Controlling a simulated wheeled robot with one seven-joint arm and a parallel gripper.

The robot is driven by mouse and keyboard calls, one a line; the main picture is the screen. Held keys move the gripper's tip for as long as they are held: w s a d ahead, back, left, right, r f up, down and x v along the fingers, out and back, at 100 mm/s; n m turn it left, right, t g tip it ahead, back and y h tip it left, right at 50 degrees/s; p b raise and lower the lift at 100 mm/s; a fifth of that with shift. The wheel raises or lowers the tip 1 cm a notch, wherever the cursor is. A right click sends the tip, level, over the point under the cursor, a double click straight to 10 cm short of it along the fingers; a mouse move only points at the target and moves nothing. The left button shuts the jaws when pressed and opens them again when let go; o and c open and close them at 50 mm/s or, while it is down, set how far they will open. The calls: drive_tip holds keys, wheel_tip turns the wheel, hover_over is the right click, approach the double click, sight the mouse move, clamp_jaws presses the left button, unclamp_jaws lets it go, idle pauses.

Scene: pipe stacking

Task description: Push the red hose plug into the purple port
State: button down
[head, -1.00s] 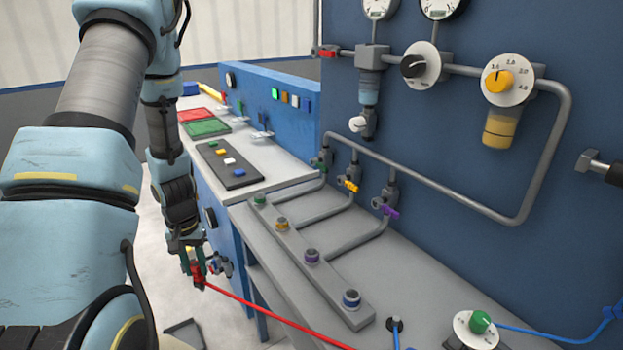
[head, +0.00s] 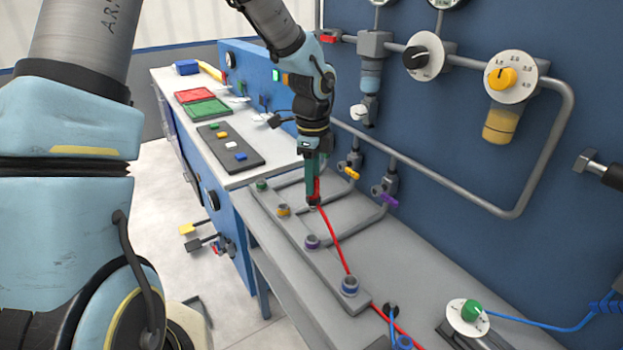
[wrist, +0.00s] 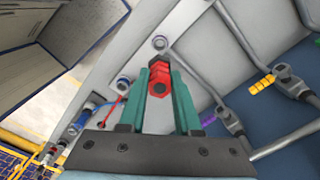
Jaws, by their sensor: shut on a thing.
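The red hose plug (wrist: 158,82) shows in the wrist view between the two green fingers of my gripper (wrist: 160,100), which are shut on it. In the head view my gripper (head: 313,198) points down over the grey port strip, beyond the purple port (head: 312,242) and close to the yellow port (head: 283,210). The red hose (head: 333,239) runs from the gripper toward the front right, passing beside the purple port in the picture. The purple port is uncovered and nothing is in it. The plug's tip is hard to make out in the head view.
The strip also bears a green port (head: 262,186) and a blue port (head: 349,286). Grey pipes lead to a yellow valve (head: 351,172) and a purple valve (head: 388,199) near the blue wall panel. A green-knobbed dial (head: 470,312) stands at the front right.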

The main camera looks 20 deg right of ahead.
sight(312, 210)
wheel_tip(312, 210, down, 9)
drive_tip(key=b, duration=0.8)
drive_tip(key=shift+a+r, duration=0.1)
idle(0.4)
drive_tip(key=shift+f+b, duration=0.65)
drive_tip(key=shift+f, duration=1)
idle(0.9)
drive_tip(key=c, duration=0.5)
unclamp_jaws()
